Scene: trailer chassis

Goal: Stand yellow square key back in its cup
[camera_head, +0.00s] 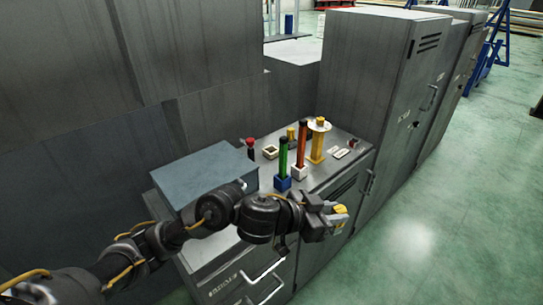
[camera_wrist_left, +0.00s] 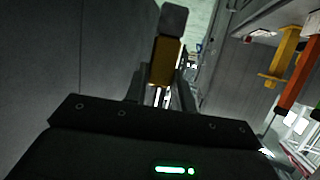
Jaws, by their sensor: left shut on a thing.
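My left gripper (camera_head: 330,214) is shut on the yellow square key (camera_head: 341,209), out past the cabinet's front edge and below its top. In the left wrist view the key (camera_wrist_left: 166,62) stands out from between the fingers (camera_wrist_left: 162,92), with a dark grey end. A small cream square cup (camera_head: 270,152) sits at the back left of the cabinet top and looks empty. A green key (camera_head: 283,158) stands in a blue cup (camera_head: 282,183). An orange-red key (camera_head: 301,145) stands in a white cup (camera_head: 299,173). My right gripper is not in view.
A yellow post with a pale disc (camera_head: 318,125) stands right of the keys. A red knob (camera_head: 250,143) and a blue-grey box (camera_head: 205,175) are to the left. A tall grey cabinet (camera_head: 375,90) rises on the right. Green floor in front is clear.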

